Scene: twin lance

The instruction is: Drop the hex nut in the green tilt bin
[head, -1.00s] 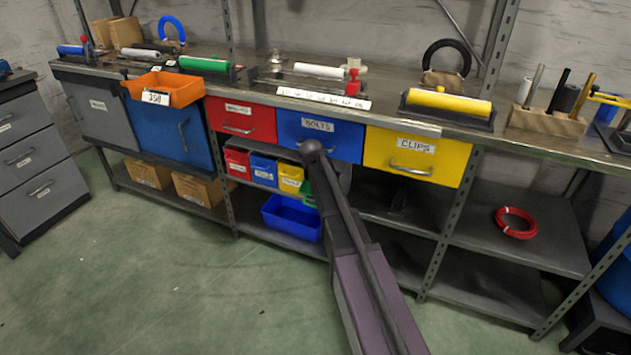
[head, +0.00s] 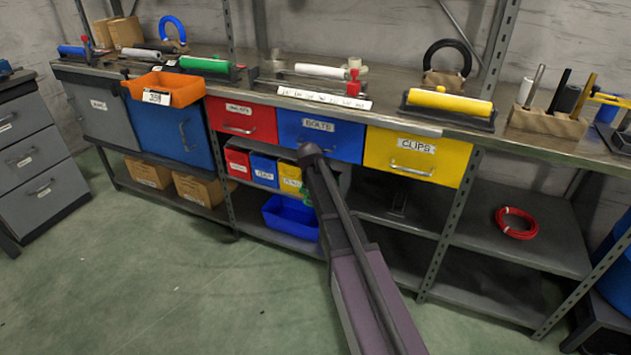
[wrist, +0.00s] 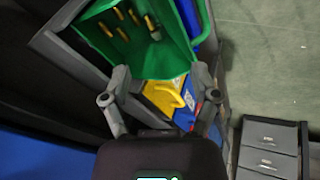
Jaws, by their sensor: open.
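The green tilt bin (wrist: 150,58) fills the top of the wrist view, tipped open, with several brass-coloured pieces (wrist: 122,24) inside. A small darker piece (wrist: 154,33) lies among them; I cannot tell whether it is the hex nut. My gripper (wrist: 160,76) is open, its fingers spread on either side of the bin's near edge, with nothing seen between them. In the head view only a sliver of the green bin (head: 307,192) shows beside my arm, which hides my gripper there.
Yellow (head: 290,180), blue (head: 264,170) and red (head: 238,162) small bins stand left of the green one. The blue BOLTS drawer (head: 320,142) and bench are above. A blue open bin (head: 290,218) sits on the shelf below. The floor (head: 150,270) in front is clear.

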